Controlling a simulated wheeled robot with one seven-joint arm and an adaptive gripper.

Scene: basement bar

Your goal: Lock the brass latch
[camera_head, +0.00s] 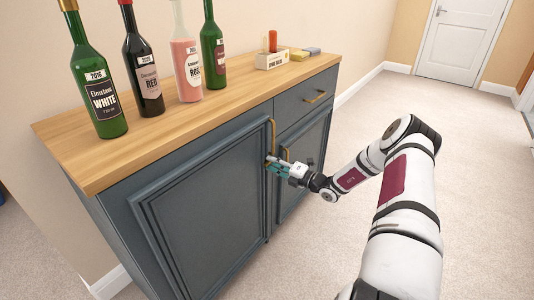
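My gripper (273,164) is at the front of the dark blue-grey cabinet (205,205), where the left and right doors meet. Its fingertips are beside or against the lower end of the left door's vertical brass handle (273,134). The brass latch cannot be made out clearly. A small brass-coloured part near the fingertips is mostly hidden by my gripper. The fingers are too small in view to tell whether they are open or shut, or touching anything. Both cabinet doors look closed.
Several bottles, including a pink rosé (186,55), stand on the wooden top (200,118). A small box (272,60) holding a red-orange item stands farther back. A drawer with a brass pull (317,97) is above the right door. Carpeted floor (330,235) is clear.

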